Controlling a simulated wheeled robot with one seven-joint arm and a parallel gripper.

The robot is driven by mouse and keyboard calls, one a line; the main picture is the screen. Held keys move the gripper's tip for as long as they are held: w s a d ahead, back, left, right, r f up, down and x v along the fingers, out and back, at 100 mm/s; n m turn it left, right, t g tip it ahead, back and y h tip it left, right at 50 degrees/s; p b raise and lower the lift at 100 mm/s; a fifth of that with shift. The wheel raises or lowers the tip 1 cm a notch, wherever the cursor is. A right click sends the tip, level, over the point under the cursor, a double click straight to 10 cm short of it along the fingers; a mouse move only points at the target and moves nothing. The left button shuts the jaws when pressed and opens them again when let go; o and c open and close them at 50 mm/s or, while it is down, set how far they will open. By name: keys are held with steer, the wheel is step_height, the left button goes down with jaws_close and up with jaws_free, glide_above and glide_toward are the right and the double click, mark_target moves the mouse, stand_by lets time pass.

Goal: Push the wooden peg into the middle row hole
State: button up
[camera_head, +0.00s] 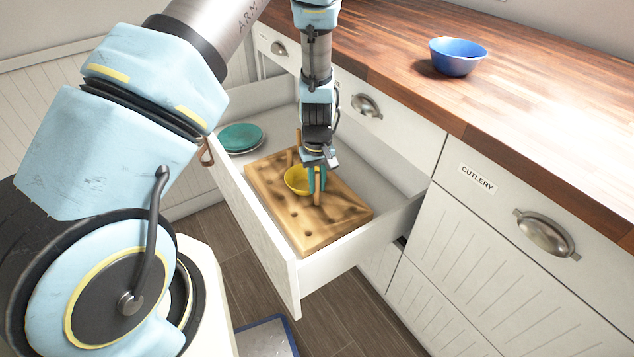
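A pegboard (345,212) with several dark holes lies in the open drawer. My gripper (317,183) points down over the middle of the board. Its teal fingers are on both sides of a wooden peg (317,195) and appear closed on it. The peg is upright, and its lower end is at or just above the board; I cannot tell whether it is in a hole. Another wooden peg (289,158) stands upright near the back of the board. My gripper hides some holes behind it.
A yellow bowl (294,181) sits on the board, close to the left of my gripper. Teal and white plates (240,136) lie in the drawer at the back left. The drawer walls (262,231) surround the board. A blue bowl (458,57) stands on the wooden counter.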

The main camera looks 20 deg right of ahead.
steer(key=o, duration=0.5)
steer(key=shift+r, duration=0.15)
step_height(320, 180, up, 11)
steer(key=shift+f, duration=0.2)
stand_by(0.6)
steer(key=w+a+r+p, duration=0.2)
steer(key=a+r+p, duration=0.1)
steer(key=a+r, duration=1.1)
steer(key=shift+t, duration=0.8)
steer(key=s+a+r+p, duration=0.1)
steer(key=s+a+r, duration=0.1)
steer(key=a, duration=0.3)
steer(key=s+a+r+p, duration=0.1)
steer(key=s+a+r, duration=0.1)
steer(key=a, duration=0.3)
steer(key=s+a+r+p, duration=0.1)
steer(key=s+a+r, duration=0.1)
steer(key=a+r, duration=0.2)
steer(key=shift+a+p, duration=0.35)
steer(key=shift+a, duration=0.75)
